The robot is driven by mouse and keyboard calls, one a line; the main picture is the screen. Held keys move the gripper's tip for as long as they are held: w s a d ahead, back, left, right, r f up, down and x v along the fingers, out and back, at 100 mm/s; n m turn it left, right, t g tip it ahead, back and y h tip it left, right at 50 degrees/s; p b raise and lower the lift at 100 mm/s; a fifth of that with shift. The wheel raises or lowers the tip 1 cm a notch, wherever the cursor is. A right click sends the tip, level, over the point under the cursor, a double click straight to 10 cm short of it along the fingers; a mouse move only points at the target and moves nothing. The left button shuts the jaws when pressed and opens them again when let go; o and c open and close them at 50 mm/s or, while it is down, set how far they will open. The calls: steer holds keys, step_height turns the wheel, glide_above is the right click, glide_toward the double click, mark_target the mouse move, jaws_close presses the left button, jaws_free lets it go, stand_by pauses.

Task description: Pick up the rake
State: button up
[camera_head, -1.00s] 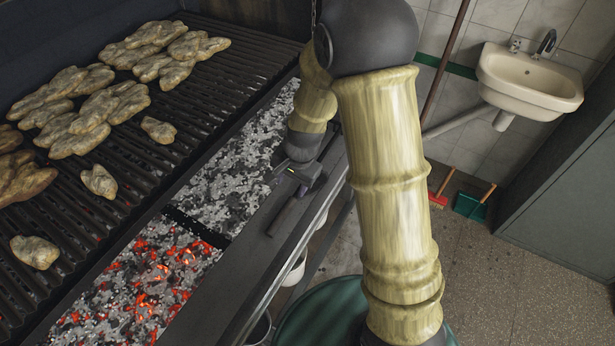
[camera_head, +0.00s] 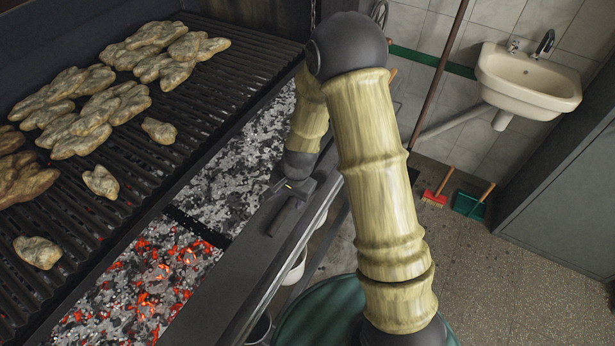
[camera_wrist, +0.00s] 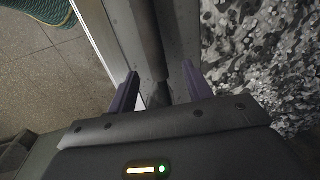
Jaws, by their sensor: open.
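A dark rod, which appears to be the rake's handle (camera_head: 282,218), lies along the grey metal ledge beside the coals. Its near end shows in the head view; the rest is hidden under my gripper (camera_head: 288,193), and I cannot see a rake head. In the wrist view, my gripper (camera_wrist: 160,72) is open, with its two purple fingers apart. The dark rod (camera_wrist: 148,35) runs up the picture between the fingers. I cannot tell whether either finger touches it.
The ledge (camera_head: 232,285) borders the ember bed (camera_head: 150,280) on its right. The grill grate (camera_head: 215,85) with several pieces of meat is at left. A green round bin (camera_head: 315,315) stands below the ledge. A sink (camera_head: 525,85), brush (camera_head: 437,190) and dustpan (camera_head: 470,204) are at right.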

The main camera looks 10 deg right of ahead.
mark_target(289, 203)
step_height(289, 203, down, 3)
steer(key=shift+w+p, duration=0.15)
steer(key=shift+p, duration=0.3)
steer(key=shift+w+a+f, duration=0.1)
steer(key=shift+f, duration=0.6)
steer(key=shift+c, duration=0.3)
